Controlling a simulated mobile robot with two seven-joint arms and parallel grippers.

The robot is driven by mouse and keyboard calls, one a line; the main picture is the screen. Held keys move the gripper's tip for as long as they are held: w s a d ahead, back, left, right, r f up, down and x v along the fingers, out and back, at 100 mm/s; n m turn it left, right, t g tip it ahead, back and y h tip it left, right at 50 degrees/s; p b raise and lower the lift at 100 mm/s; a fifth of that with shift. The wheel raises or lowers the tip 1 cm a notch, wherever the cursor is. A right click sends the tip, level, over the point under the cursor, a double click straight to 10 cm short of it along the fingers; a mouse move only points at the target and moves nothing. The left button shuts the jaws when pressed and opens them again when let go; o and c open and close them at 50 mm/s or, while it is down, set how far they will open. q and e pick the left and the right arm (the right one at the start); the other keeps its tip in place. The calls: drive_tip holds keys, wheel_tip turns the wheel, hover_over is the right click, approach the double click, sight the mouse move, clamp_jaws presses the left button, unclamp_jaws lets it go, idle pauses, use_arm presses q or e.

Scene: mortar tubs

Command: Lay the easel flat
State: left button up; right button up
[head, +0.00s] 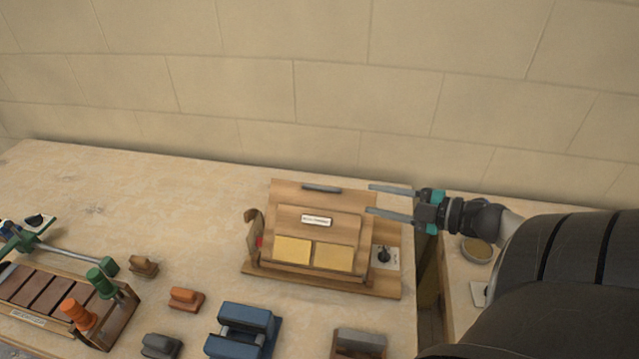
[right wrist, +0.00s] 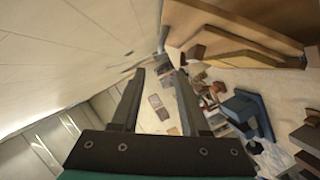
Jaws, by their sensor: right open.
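The easel (head: 345,228) is a wooden board tilted up on a wooden base (head: 330,284), near the back of the table. It carries a white label, two yellow panels and a grey bar (head: 321,188) along its top edge. My right gripper (head: 368,199) is open and empty, its fingers pointing left at the board's upper right edge. Contact cannot be told. In the right wrist view the open fingers (right wrist: 160,74) have nothing between them, and wooden boards (right wrist: 215,42) of the easel show at the upper right. My left gripper is not in view.
A small dark knob on a pale plate (head: 385,257) sits at the base's right. Blue (head: 242,328), orange (head: 185,299) and grey blocks stand in front. A wooden rack (head: 60,300) with coloured handles is at left. A gap runs along the table's right edge; a wall stands behind.

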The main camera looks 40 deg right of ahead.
sight(322, 188)
drive_tip(key=b+x, duration=0.1)
drive_tip(key=x, duration=1.4)
drive_tip(key=shift+a+b, duration=0.2)
drive_tip(key=shift+b, duration=0.2)
drive_tip(key=shift+c, duration=0.2)
clamp_jaws()
idle(0.8)
